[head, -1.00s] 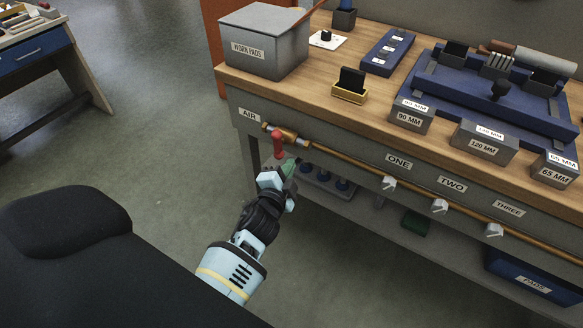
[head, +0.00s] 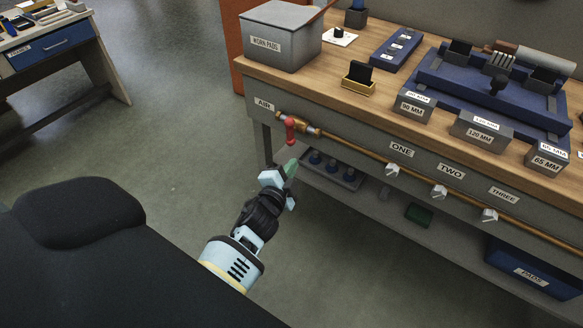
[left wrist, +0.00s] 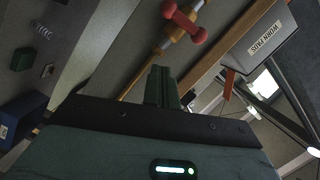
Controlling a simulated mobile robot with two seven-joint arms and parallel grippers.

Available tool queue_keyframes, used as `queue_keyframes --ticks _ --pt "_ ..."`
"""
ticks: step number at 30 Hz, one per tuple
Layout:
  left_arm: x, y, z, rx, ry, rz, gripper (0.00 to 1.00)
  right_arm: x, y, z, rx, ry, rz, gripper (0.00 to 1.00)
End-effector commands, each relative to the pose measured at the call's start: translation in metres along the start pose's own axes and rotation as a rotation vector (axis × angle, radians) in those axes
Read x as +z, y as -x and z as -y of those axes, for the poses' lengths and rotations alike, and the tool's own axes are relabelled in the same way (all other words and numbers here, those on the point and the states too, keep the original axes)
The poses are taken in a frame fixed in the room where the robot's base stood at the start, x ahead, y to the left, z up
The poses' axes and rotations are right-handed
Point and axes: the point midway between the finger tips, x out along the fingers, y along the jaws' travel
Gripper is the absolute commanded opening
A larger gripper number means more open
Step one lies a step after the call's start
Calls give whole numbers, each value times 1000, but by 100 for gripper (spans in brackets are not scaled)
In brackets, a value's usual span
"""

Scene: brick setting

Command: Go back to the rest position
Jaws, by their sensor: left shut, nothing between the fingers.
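My left gripper (head: 292,166) is shut and empty, its green fingertips together, in front of the bench and below the air pipe. In the left wrist view its shut fingers (left wrist: 161,86) point toward the bench front. The red valve handle (head: 290,129) sits at the left end of the brass pipe marked AIR, above and apart from my fingertips. The red handle also shows in the left wrist view (left wrist: 185,22), beyond the fingers. My right gripper is in neither view.
The wooden workbench (head: 330,95) runs along the right, with a grey WORN PADS box (head: 280,40) at its left end. Its lower shelf (head: 375,200) holds a tray and a blue bin (head: 535,270). A grey floor (head: 160,130) lies open to the left. Another bench (head: 60,50) stands far left.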

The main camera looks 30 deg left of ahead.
Motion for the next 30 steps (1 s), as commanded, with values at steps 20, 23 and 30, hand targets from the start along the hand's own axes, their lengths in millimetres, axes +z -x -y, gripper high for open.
queue_keyframes --ticks 20,23,30 --pt "45 91 -76 186 187 81 0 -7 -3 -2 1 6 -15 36" --pt "60 141 -106 278 290 131 0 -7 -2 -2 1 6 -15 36" --pt "83 272 -162 502 547 288 0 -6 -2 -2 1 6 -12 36"
